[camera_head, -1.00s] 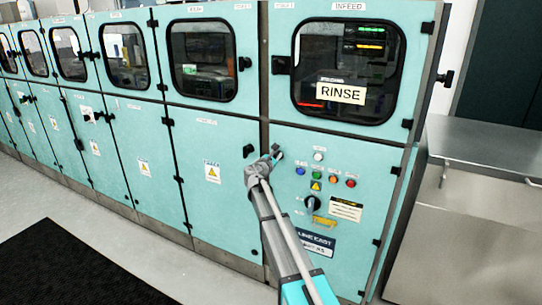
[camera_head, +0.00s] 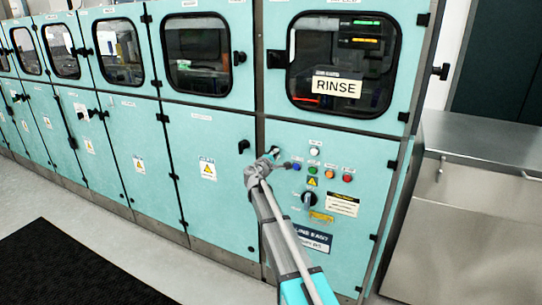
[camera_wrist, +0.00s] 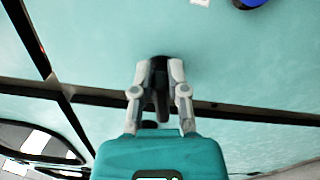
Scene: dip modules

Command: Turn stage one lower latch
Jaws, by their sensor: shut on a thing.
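My gripper (camera_head: 273,155) is at the upper left of the lower door under the RINSE window. In the wrist view my gripper (camera_wrist: 160,80) has its two grey fingers closed on a black latch (camera_wrist: 158,72) on the teal door. In the head view most of this latch is hidden by the fingers. A second black latch (camera_head: 245,147) sits on the neighbouring lower door to the left, apart from my gripper. A dark end (camera_head: 286,164) shows just right of the fingers.
The RINSE window (camera_head: 345,60) is above. A steel bench (camera_head: 470,200) stands at the right. The floor (camera_head: 150,245) in front is clear, with a dark mat (camera_head: 70,270).

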